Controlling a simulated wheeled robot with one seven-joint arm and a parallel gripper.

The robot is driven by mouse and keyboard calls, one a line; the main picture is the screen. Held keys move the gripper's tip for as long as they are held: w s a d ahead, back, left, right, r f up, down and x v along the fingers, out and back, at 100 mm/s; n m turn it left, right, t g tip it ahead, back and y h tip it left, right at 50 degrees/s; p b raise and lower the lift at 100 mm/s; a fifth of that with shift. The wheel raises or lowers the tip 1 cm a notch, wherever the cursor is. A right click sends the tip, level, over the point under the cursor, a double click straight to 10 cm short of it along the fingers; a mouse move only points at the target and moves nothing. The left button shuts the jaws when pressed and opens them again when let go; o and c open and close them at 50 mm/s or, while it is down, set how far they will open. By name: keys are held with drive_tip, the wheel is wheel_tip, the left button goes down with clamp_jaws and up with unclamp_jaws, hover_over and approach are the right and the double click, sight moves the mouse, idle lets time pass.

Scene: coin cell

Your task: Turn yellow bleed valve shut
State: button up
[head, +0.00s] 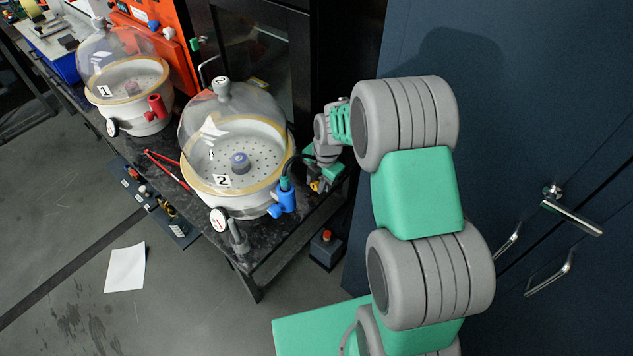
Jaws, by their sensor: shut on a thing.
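A small yellow piece, which I take to be the yellow bleed valve (314,187), shows low at the right side of the glass-domed chamber (182,160) labelled 2. Most of it is hidden by my gripper. My gripper (318,183) reaches down at the right edge of the bench, beside this chamber, and is shut on the yellow valve. The valve handle's angle is too small and covered to tell. A blue fitting (284,200) with a dark hose stands just left of my gripper, on the chamber's front right.
A second domed chamber (91,90) labelled 1, with a red fitting (156,107), stands at the back left. A gauge (219,220) is on chamber 2's front. Red-handled pliers (165,166) lie between the chambers. A dark cabinet (560,150) stands close on the right.

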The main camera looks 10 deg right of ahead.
clamp_jaws()
drive_tip(key=shift+w+a+g+h, duration=0.15)
drive_tip(key=shift+g+h, duration=0.15)
drive_tip(key=shift+g, duration=0.2)
drive_tip(key=shift+g+h, duration=0.5)
drive_tip(key=shift+g, duration=0.2)
drive_tip(key=o, duration=0.9)
unclamp_jaws()
